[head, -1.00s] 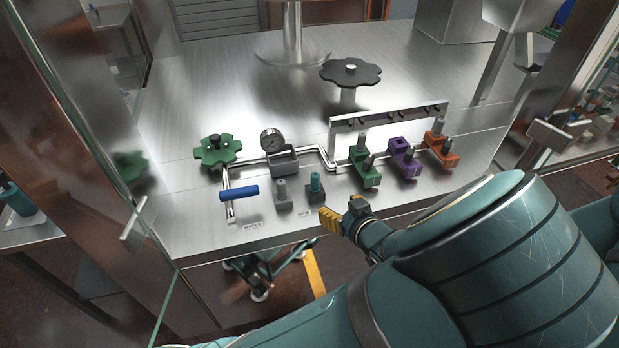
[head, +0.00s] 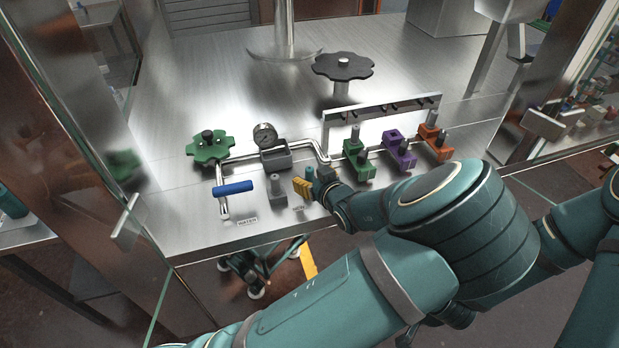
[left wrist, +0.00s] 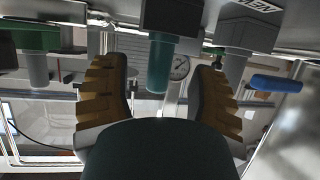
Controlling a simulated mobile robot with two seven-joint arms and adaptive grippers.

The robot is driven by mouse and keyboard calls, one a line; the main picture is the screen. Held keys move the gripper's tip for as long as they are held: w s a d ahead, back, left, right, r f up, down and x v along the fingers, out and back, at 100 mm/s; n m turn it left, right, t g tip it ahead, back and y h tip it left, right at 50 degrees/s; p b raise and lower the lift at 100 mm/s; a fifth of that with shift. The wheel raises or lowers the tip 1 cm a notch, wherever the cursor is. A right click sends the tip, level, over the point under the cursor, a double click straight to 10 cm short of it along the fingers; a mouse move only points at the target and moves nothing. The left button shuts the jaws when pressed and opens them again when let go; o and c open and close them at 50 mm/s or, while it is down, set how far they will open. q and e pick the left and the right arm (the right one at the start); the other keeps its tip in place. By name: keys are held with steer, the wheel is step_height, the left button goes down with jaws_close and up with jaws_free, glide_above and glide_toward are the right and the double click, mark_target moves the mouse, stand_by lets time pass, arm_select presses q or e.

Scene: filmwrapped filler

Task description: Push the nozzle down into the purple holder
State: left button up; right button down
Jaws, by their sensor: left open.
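The teal nozzle (head: 309,173) stands upright near the bench's front edge. In the left wrist view the teal nozzle (left wrist: 159,66) sits in a dark block (left wrist: 172,16), and that picture is upside down. My left gripper (head: 308,184) is open at the nozzle. In the wrist view its yellow ribbed fingers (left wrist: 158,92) are on either side of the nozzle, with a gap on both sides. The purple holder (head: 396,137) is further right, between the green holder and the orange holder; its rear socket looks empty. My right gripper is out of view.
A grey nozzle block (head: 278,192) stands close left of my gripper. A blue-handled lever (head: 233,187), pressure gauge (head: 265,134) and pipe lie left and behind. The green holder (head: 354,149) and orange holder (head: 436,148) flank the purple one, before a metal rack (head: 380,110).

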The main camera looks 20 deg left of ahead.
arm_select(q)
steer(key=shift+x, duration=1.15)
jaws_close()
